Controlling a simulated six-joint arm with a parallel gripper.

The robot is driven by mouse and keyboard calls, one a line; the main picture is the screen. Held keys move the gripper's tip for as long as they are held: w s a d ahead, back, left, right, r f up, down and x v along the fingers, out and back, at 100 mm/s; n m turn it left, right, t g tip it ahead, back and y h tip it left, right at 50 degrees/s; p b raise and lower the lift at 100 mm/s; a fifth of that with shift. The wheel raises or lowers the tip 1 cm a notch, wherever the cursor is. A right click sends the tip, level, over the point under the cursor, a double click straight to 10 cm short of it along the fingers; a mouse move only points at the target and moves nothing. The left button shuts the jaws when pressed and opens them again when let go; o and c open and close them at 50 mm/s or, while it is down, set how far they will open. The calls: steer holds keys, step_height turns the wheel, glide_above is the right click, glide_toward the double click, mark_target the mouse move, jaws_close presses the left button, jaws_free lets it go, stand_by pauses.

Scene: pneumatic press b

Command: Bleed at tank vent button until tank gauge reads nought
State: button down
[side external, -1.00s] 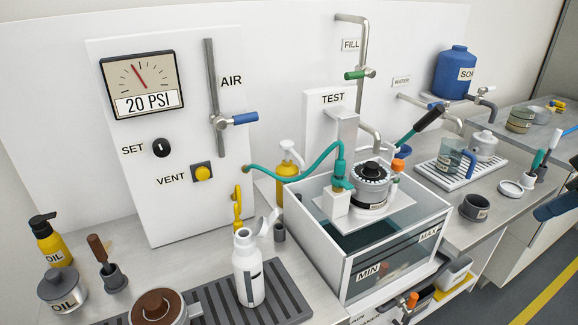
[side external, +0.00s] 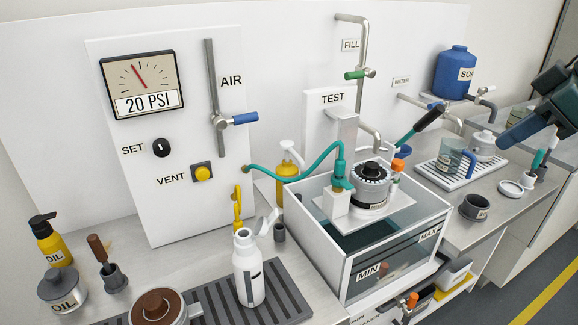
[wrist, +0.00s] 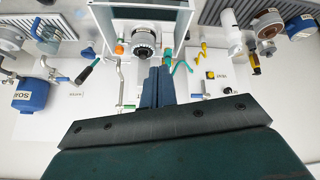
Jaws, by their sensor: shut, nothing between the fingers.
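The yellow vent button (side external: 203,173) sits in a dark square mount on the white panel, beside the VENT label. It also shows in the wrist view (wrist: 211,75). The tank gauge (side external: 142,85) above it reads 20 PSI, with its red needle tilted left of upright. The gauge face cannot be made out in the wrist view. My gripper (side external: 510,133) is at the right edge of the side view, above the right-hand counter and far from the button. Its blue fingers (wrist: 158,72) are shut together and empty in the wrist view.
Between my gripper and the panel stand the clear test tank (side external: 400,262), the fill pipe (side external: 362,45) and a green hose (side external: 300,165). The air valve's blue handle (side external: 245,118) sticks out above the button. A white bottle (side external: 248,268) stands on the slatted mat below.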

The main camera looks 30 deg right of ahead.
mark_target(203, 174)
steer(key=w+a+r+n+t+y, duration=0.15)
steer(key=w+a+n, duration=0.35)
steer(key=w, duration=0.5)
steer(key=w+a+r+n+t+y, duration=0.15)
steer(key=w+a+n, duration=0.25)
steer(key=w+a, duration=0.4)
steer(key=w+a+f+n+y, duration=0.2)
steer(key=w+a+f+n, duration=0.25)
steer(key=w+a, duration=0.45)
steer(key=w+a+f+n+y, duration=0.3)
steer(key=w+a+n, duration=0.3)
steer(key=a, duration=0.6)
step_height(203, 174, down, 19)
steer(key=shift+w+d+m, duration=0.3)
steer(key=shift+w+m, duration=0.1)
steer(key=shift+m, duration=0.05)
steer(key=shift+w+f, duration=0.1)
steer(key=w, duration=0.8)
steer(key=shift+w, duration=0.3)
steer(key=shift+w, duration=0.55)
stand_by(1.1)
